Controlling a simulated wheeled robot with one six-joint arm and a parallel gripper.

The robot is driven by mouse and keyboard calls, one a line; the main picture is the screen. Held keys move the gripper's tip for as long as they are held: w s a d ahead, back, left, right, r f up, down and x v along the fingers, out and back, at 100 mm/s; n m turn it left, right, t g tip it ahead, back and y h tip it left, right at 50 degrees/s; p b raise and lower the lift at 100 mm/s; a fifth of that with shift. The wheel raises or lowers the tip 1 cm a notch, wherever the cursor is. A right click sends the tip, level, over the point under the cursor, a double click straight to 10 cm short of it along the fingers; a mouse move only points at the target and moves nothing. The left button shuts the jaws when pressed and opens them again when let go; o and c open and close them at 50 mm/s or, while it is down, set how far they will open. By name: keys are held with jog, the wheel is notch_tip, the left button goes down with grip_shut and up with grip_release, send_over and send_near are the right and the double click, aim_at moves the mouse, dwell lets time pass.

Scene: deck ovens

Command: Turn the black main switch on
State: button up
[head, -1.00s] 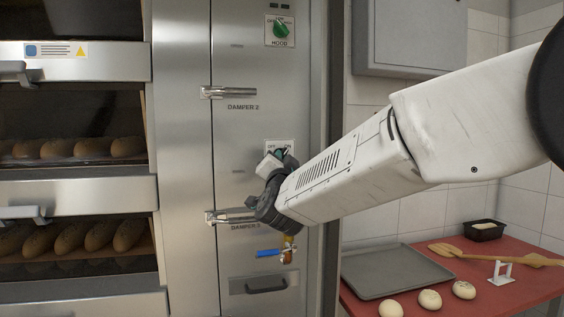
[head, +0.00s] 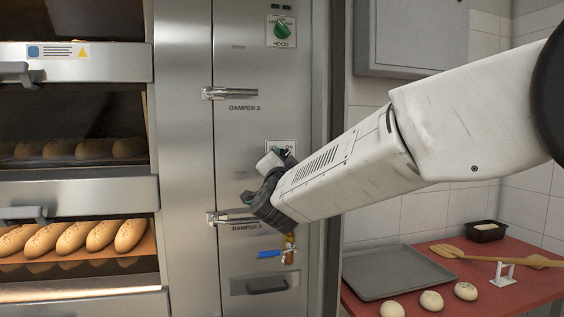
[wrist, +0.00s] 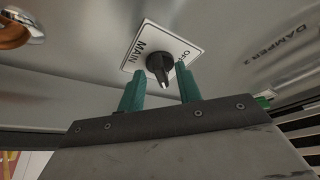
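The black main switch (wrist: 159,66) is a rotary knob on a white plate (wrist: 146,40) marked MAIN in the wrist view. A white mark on its pointer faces down the picture, toward my gripper. My gripper (wrist: 159,80) is open, its two green fingers apart on either side of the knob in the picture. Gaps show between the knob and both fingers. The right finger partly covers the plate's other lettering. In the head view my gripper (head: 268,164) is in front of the plate (head: 281,148) and hides the knob.
The green HOOD knob (head: 282,30) is above. The DAMPER 2 handle (head: 229,93) and a lower damper handle (head: 228,217) stick out nearby. A blue-levered valve (head: 270,254) is below. A red table (head: 444,291) with a tray (head: 395,270) stands at right.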

jog(key=v, duration=0.8)
dwell(0.4)
